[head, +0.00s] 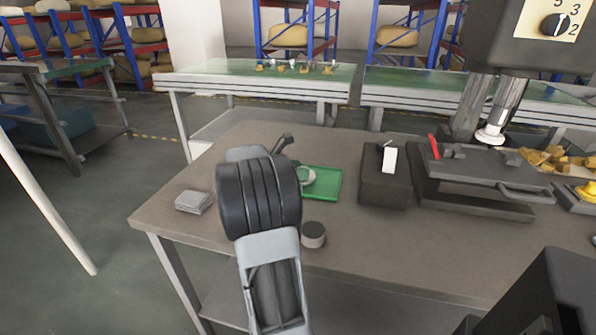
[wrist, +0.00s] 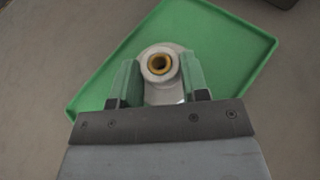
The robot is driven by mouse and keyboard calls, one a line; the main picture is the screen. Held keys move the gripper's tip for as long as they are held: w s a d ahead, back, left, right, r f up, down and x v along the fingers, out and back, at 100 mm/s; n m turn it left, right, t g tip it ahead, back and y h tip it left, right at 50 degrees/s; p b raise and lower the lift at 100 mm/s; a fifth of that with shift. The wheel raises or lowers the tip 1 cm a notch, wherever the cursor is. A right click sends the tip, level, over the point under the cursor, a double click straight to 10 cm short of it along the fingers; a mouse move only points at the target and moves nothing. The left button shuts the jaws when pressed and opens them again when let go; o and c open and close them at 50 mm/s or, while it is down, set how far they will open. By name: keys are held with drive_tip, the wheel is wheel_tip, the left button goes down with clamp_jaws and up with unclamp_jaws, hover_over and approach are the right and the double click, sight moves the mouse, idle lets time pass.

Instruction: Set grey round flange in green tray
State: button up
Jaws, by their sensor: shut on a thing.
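The grey round flange (wrist: 160,63) has a brass-coloured ring in its centre. My gripper (wrist: 158,84) is shut on it, with a green fingertip pad on each side. In the wrist view the flange is over the green tray (wrist: 225,35); I cannot tell whether it touches the tray floor. In the head view the green tray (head: 328,184) lies on the brown table, and the flange (head: 307,176) shows at its left side, partly hidden by my arm. My fingers are mostly hidden there.
A dark round piece (head: 313,235) stands on the table in front of the tray. A grey stack of flat pieces (head: 194,202) lies at the left edge. A dark box (head: 386,182) and a press with a dark base (head: 475,190) stand to the right.

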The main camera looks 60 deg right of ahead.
drive_tip(key=shift+f, duration=0.1)
drive_tip(key=o, duration=1)
drive_tip(key=shift+o, duration=0.2)
drive_tip(key=shift+w+a+r, duration=0.1)
drive_tip(key=shift+a+r, duration=0.05)
drive_tip(key=shift+r, duration=0.15)
drive_tip(key=p+v, duration=0.2)
drive_tip(key=v, duration=0.9)
drive_tip(key=shift+w+a, duration=0.2)
drive_tip(key=shift+a, duration=0.05)
